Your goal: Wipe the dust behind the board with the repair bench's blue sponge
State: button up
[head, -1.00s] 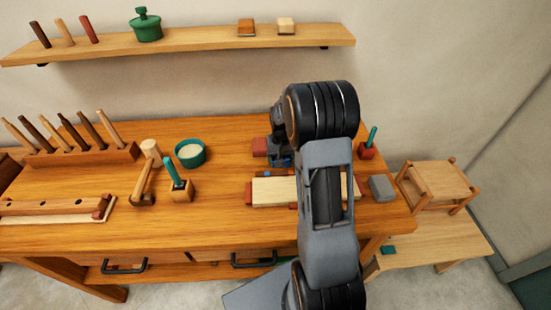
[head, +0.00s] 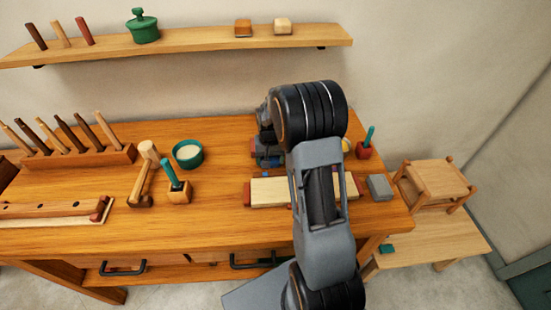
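The pale wooden board (head: 268,191) lies on the repair bench, with red pieces at its ends; my arm covers part of its right half. My gripper (head: 268,160) is low over the bench just behind the board's left part, mostly hidden by my own wrist. A little blue shows at the gripper, but I cannot tell whether it is the sponge or whether the fingers are shut on it. No dust can be made out behind the board; my arm hides much of that strip.
A red block with a teal handle (head: 365,145), a yellow item (head: 346,145) and a grey block (head: 380,187) are at the right. A teal bowl (head: 188,154), a mallet (head: 144,178) and a wooden block with a teal handle (head: 178,187) stand left. A shelf (head: 190,45) hangs above.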

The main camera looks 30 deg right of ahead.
jog(key=shift+w+a, duration=0.15)
jog(key=shift+a, duration=0.15)
jog(key=shift+r, duration=0.1)
jog(key=shift+r+p, duration=2.1)
jog(key=shift+r, duration=0.85)
